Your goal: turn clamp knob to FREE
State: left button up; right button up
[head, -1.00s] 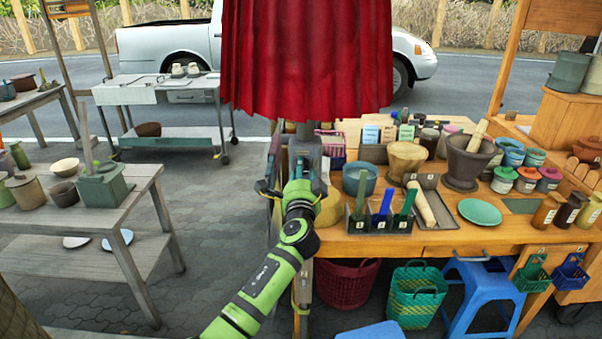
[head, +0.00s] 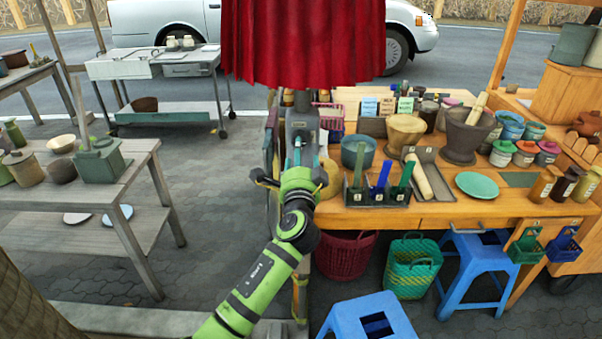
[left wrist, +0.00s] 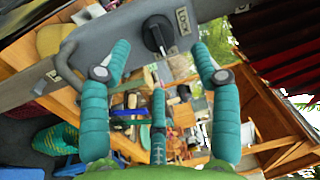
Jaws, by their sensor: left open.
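The clamp knob (left wrist: 158,35) is black with a pointer bar and sits on a grey clamp body (left wrist: 112,38) in the left wrist view. A small pale label (left wrist: 183,20), turned sideways and too small to read surely, is beside it. In the head view the grey clamp (head: 301,118) stands at the table's left end, below the red cloth. My left gripper (left wrist: 160,62) has teal fingers spread apart. The knob shows between and beyond the two upper fingertips, with no clear contact. In the head view the left gripper (head: 295,174) is in front of the clamp and hides its lower part. My right gripper is not in view.
A red cloth (head: 305,40) hangs above the clamp. The wooden table (head: 440,213) to the right holds bowls, mortars and jars. Blue stools (head: 370,318) and baskets (head: 345,256) stand below. Paved floor (head: 215,220) is clear left of my arm.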

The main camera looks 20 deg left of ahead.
pick_arm(q)
jog(key=v, duration=0.6)
jog(key=shift+s, duration=0.25)
jog(key=s+f+g+h, duration=0.3)
jog(key=f+g, duration=0.2)
jog(key=f, duration=2)
jog(key=s+f+n+g+h, duration=0.1)
jog(key=s+f+g, duration=0.1)
jog(key=s+f, duration=0.45)
jog(key=s+f+n+g, duration=0.2)
jog(key=s+f, duration=0.2)
jog(key=f, duration=0.6)
jog(key=s+a+f+n+g+h, duration=0.1)
jog(key=s+f+n+g, duration=0.1)
jog(key=s+f, duration=0.7)
jog(key=s+a+f+n+g, duration=0.25)
jog(key=s+f, duration=0.35)
jog(key=s, duration=0.5)
jog(key=s+f+n+g, duration=0.1)
jog(key=s+f, duration=0.2)
jog(key=s, duration=0.7)
jog(key=s+a+f+n+g, duration=0.1)
jog(key=s+f+n+g, duration=0.1)
jog(key=s, duration=0.8)
jog(key=shift+a+f, duration=0.2)
jog(key=shift+f, duration=0.25)
